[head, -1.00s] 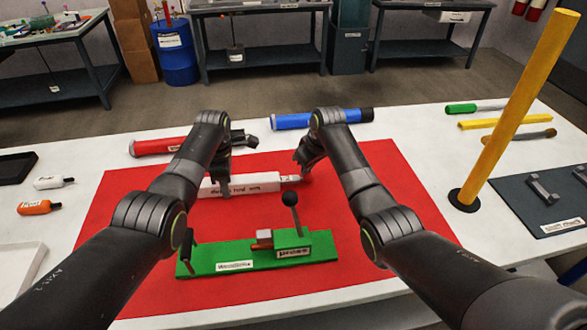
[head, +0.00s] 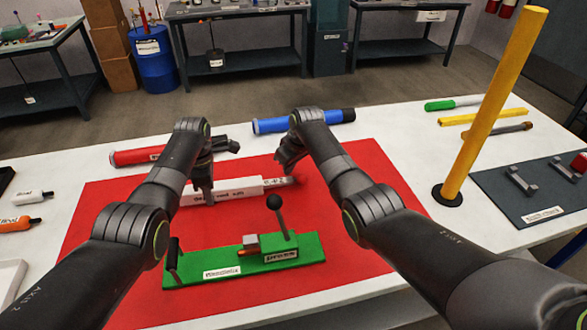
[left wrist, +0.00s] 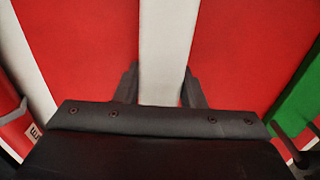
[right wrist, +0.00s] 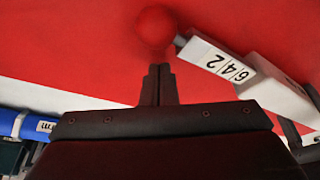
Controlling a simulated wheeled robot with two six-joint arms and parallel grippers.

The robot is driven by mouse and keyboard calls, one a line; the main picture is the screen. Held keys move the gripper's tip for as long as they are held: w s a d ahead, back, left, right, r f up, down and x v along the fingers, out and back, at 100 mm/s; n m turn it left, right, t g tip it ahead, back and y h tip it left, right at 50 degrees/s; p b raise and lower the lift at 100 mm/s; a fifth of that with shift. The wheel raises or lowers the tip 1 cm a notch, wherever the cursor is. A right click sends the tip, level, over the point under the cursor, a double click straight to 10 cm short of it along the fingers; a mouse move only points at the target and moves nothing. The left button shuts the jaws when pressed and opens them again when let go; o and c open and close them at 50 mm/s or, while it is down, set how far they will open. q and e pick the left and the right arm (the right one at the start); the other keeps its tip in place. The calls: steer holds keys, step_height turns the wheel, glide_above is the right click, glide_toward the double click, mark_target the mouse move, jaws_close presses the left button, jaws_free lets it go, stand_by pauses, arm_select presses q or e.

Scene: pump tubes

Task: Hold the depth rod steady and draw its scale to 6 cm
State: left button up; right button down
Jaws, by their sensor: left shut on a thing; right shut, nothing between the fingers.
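The depth rod (head: 225,193) lies on the red mat. It is a long white body with a lettered side. Its white scale (head: 274,183) extends from the right end; in the right wrist view the scale (right wrist: 216,62) shows the marks 6, 4 and 2. A short grey piece (right wrist: 180,41) and a red ball knob (right wrist: 155,26) are at its tip. My left gripper (left wrist: 160,92) is shut across the white body. My right gripper (right wrist: 159,70) is shut and empty, its fingertips just short of the knob; I cannot tell if they touch it.
A green press fixture (head: 215,271) with an upright black-knobbed lever stands in front of the rod. Red (head: 132,157) and blue (head: 270,126) tubes lie behind it. A yellow post (head: 490,110) stands at the right, beside a dark mat (head: 490,192) with brackets.

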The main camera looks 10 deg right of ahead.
steer(key=shift+w+a+f, duration=0.1)
steer(key=shift+w+a, duration=0.2)
steer(key=shift+w, duration=0.2)
steer(key=v, duration=1)
arm_select(q)
steer(key=o, duration=1.3)
